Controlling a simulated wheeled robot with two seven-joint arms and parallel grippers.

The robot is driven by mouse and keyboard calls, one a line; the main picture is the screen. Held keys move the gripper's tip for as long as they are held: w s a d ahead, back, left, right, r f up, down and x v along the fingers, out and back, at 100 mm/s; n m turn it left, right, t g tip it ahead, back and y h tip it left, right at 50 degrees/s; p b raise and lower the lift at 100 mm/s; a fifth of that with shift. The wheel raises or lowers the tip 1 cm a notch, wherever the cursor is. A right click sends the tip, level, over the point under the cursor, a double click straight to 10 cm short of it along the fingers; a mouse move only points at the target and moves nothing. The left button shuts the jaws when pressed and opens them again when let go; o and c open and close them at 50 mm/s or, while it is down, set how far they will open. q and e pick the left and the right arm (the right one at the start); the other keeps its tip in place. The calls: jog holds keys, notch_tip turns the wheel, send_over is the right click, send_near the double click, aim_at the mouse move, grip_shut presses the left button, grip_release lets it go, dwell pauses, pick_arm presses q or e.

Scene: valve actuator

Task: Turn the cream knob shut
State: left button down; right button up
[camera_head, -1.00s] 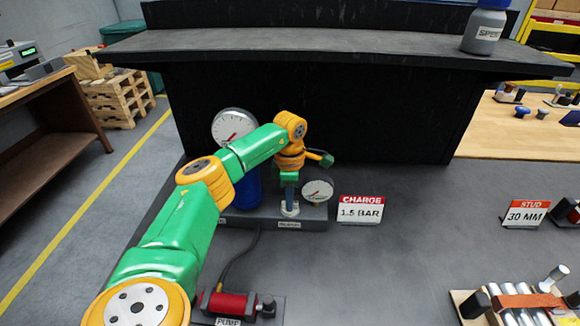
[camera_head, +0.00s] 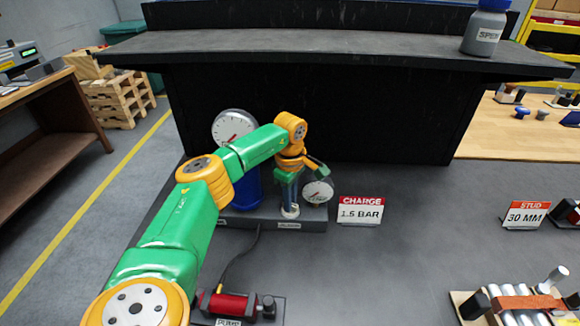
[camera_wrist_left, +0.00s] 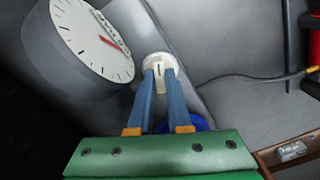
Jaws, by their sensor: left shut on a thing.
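The cream knob (camera_wrist_left: 159,66) shows in the left wrist view between the tips of my left gripper (camera_wrist_left: 160,80). The blue-grey fingers are shut on it, one on each side. A dark line marks the knob's face. In the head view my left gripper (camera_head: 289,197) points down at the knob (camera_head: 290,211), which sits on the grey base (camera_head: 250,219) of the valve unit. The arm hides part of the blue cylinder (camera_head: 247,190) there. My right gripper is not in view.
A large white gauge (camera_head: 233,127) stands behind the arm, and a small gauge (camera_head: 317,192) sits right of the gripper. A "CHARGE 1.5 BAR" sign (camera_head: 361,211) stands farther right. A red pump (camera_head: 228,305) lies in front.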

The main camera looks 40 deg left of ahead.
pick_arm(q)
jog(key=m, duration=1.2)
jog(key=shift+m, duration=0.4)
dwell(0.3)
jog(key=c, duration=0.9)
grip_release()
jog(key=shift+o, duration=0.2)
jog(key=shift+r, duration=0.15)
notch_tip(320, 180, up, 6)
jog(key=shift+r+b, duration=0.1)
jog(key=shift+b, duration=0.75)
jog(key=shift+r, duration=0.35)
